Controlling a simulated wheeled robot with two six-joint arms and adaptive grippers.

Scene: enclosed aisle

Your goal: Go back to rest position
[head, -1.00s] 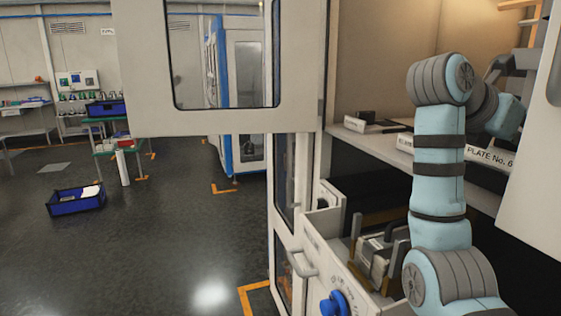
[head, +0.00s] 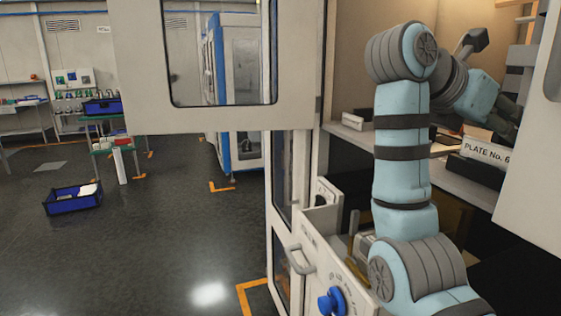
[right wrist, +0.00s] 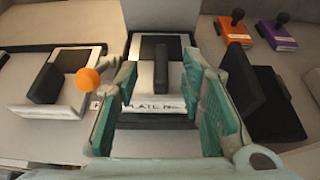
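My right arm reaches into the open cabinet in the head view, and its right gripper (head: 497,125) is partly hidden by its own wrist, above the shelf (head: 455,185). In the right wrist view the right gripper (right wrist: 163,85) has its two teal fingers spread wide. A pale plate with an upright black handle (right wrist: 162,68) and a partly covered "PLATE No." label shows between and beyond the fingers. I see no finger touching it. My left gripper is not in view.
The right wrist view shows another pale plate (right wrist: 30,100) left, a dark plate (right wrist: 275,120) right, and orange (right wrist: 235,32) and purple (right wrist: 275,36) handled pieces behind. In the head view, the cabinet door (head: 135,60) stands left; a blue crate (head: 72,200) lies on open floor.

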